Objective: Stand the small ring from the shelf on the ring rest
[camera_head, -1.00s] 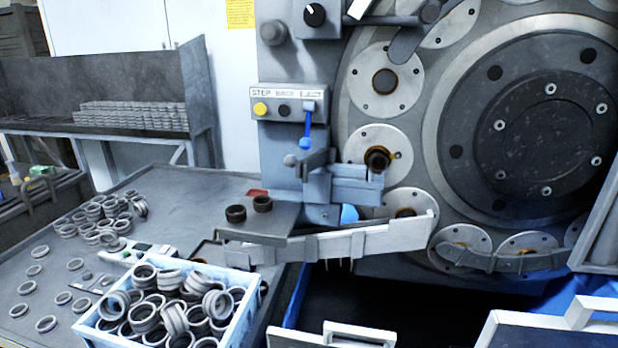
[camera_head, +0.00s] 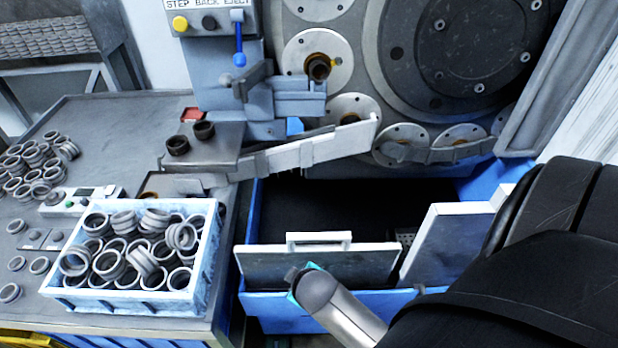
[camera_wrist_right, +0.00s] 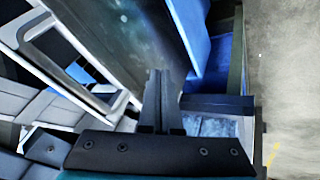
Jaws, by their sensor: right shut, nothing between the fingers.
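Two small dark rings, a left one (camera_head: 177,145) and a right one (camera_head: 204,130), lie side by side on a small grey shelf (camera_head: 205,152) at the machine's lower left. I cannot tell which thing is the ring rest. In the right wrist view my right gripper (camera_wrist_right: 158,75) is shut and empty, its narrow dark fingers together. In the head view my right arm comes in from the lower right. Its wrist end is above the front of the blue bin, well below and right of the rings, with the fingers not clearly visible. My left gripper is not in view.
A pale blue crate (camera_head: 130,300) full of larger rings stands on the grey table (camera_head: 120,115), with several loose rings left of it. A blue bin (camera_head: 350,305) with grey flaps stands before the machine (camera_head: 375,70). A sloping chute (camera_head: 310,148) crosses beside the shelf.

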